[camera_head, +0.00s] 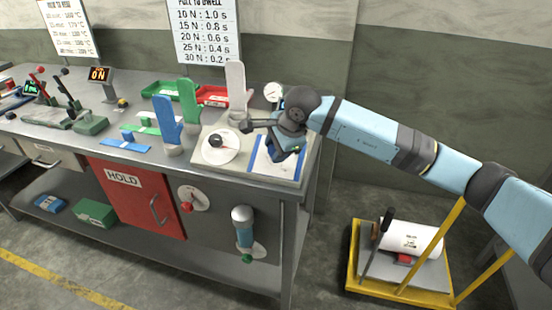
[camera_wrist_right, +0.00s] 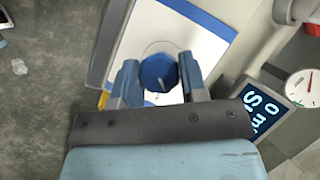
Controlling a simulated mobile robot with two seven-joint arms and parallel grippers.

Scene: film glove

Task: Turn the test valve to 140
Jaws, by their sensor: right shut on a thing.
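A round blue knob (camera_wrist_right: 158,72) with a short pale pointer mark sits on a white panel (camera_wrist_right: 205,48) with a blue border; I take it for the test valve. My right gripper (camera_wrist_right: 160,82) has its fingers on either side of the knob and is shut on it. In the head view my right gripper (camera_head: 286,148) points down at the panel (camera_head: 264,155) and hides the knob. Any scale figures around the knob are not readable. A round gauge with a red needle (camera_wrist_right: 300,88) stands beside the panel. My left gripper is not in view.
A lit screen (camera_wrist_right: 262,112), partly cut off, stands near the gauge. On the bench are a white dial with a black knob (camera_head: 218,142), upright blue (camera_head: 168,122), green (camera_head: 188,100) and white (camera_head: 236,85) hand shapes, and a red tray (camera_head: 213,95). A yellow-framed cart (camera_head: 350,285) stands at right.

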